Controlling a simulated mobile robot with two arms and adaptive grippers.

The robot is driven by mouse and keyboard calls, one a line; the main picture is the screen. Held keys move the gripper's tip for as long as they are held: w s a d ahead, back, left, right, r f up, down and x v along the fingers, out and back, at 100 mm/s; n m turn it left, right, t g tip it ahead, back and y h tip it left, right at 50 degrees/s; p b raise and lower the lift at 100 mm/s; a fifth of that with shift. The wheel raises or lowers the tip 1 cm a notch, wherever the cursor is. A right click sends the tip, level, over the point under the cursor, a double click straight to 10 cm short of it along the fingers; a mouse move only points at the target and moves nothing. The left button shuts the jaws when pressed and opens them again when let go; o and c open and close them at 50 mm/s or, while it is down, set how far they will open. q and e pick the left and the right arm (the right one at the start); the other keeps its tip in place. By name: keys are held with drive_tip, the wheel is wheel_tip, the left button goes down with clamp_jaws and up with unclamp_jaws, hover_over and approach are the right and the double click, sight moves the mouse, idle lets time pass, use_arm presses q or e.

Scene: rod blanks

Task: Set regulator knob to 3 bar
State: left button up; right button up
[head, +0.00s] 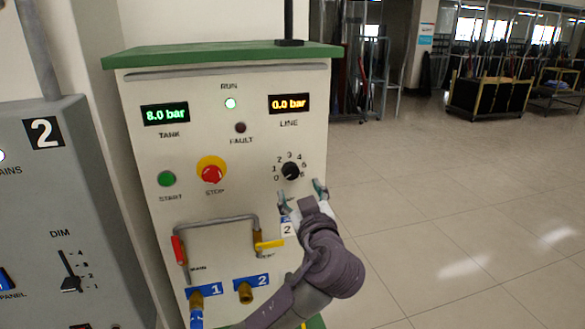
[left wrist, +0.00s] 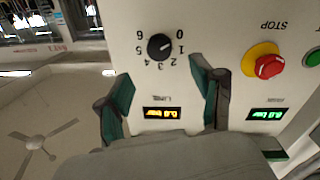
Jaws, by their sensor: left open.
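The regulator knob (head: 291,171) is a round black knob on the cream panel, inside a printed scale from 0 to 6. It also shows upside down in the left wrist view (left wrist: 160,46). Its pointer is too small to read surely. The LINE display (head: 289,104) reads 0.0 bar. My left gripper (head: 302,194) is open and empty just below the knob in the head view. In the left wrist view its two green-padded fingers (left wrist: 160,74) stand apart, with the knob beyond their tips and between them; I see no contact. My right gripper is not in view.
A red STOP button (head: 211,174) and green START button (head: 166,179) are left of the knob. A pipe with a yellow valve handle (head: 269,245) and a red one (head: 179,250) is below. The TANK display (head: 165,113) reads 8.0 bar. Open floor lies right.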

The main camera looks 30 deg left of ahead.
sight(291, 173)
use_arm(q)
drive_tip(key=p+x, duration=0.3)
drive_tip(key=x, duration=0.4)
drive_tip(key=shift+w+a+r, duration=0.1)
drive_tip(key=shift+w+a, duration=0.05)
drive_tip(key=shift+a, duration=0.1)
drive_tip(key=shift+w+a, duration=0.35)
